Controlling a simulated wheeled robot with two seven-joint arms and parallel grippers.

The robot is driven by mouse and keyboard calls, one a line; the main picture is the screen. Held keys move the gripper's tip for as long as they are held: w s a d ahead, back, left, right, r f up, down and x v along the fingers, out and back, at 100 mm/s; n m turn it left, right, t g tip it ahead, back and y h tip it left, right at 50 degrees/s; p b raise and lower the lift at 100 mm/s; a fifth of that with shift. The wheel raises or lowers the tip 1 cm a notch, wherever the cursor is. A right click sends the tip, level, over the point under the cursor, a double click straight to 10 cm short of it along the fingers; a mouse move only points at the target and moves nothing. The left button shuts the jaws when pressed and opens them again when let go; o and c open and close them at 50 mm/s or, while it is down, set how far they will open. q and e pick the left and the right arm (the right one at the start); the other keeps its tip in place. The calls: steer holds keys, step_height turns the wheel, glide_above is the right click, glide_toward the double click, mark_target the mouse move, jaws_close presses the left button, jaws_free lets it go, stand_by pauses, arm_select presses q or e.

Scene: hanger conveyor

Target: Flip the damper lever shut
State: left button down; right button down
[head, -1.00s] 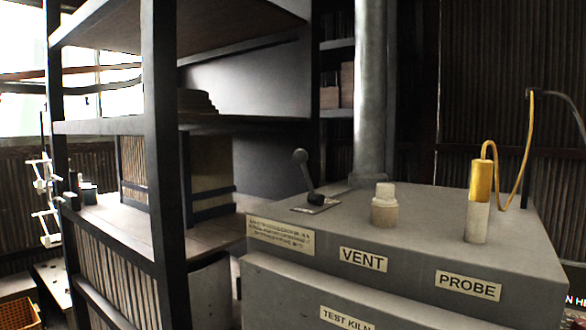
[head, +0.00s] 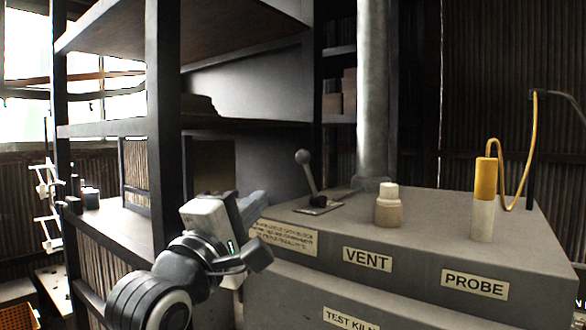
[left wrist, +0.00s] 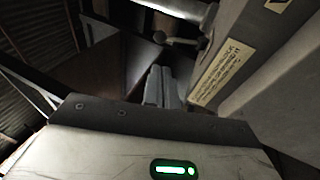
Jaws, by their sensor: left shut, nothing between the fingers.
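The damper lever (head: 309,177) has a grey ball knob and a thin rod on a small plate, on top of the grey test kiln near its far left edge. Its rod leans a little to the left, beside the metal flue pipe. It also shows in the left wrist view (left wrist: 182,41), beyond the fingertips. My left gripper (head: 254,200) is left of the kiln, in front of the lever and apart from it. Its fingers are together and empty in the left wrist view (left wrist: 161,72). My right gripper is not in view.
The grey kiln (head: 400,287) carries a vent plug (head: 388,206) and a yellow-topped probe (head: 484,200) with a cable, both right of the lever. The vertical flue pipe (head: 374,95) rises behind the lever. A dark shelf post (head: 166,120) stands at left.

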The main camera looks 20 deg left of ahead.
arm_select(q)
steer(key=p, duration=0.2)
glide_toward(299, 160)
steer(key=x, duration=0.5)
steer(key=shift+w+d+r, duration=0.1)
steer(key=shift+w, duration=0.05)
steer(key=shift+w+d+r, duration=0.1)
steer(key=shift+w, duration=0.6)
steer(key=shift+w+r, duration=0.1)
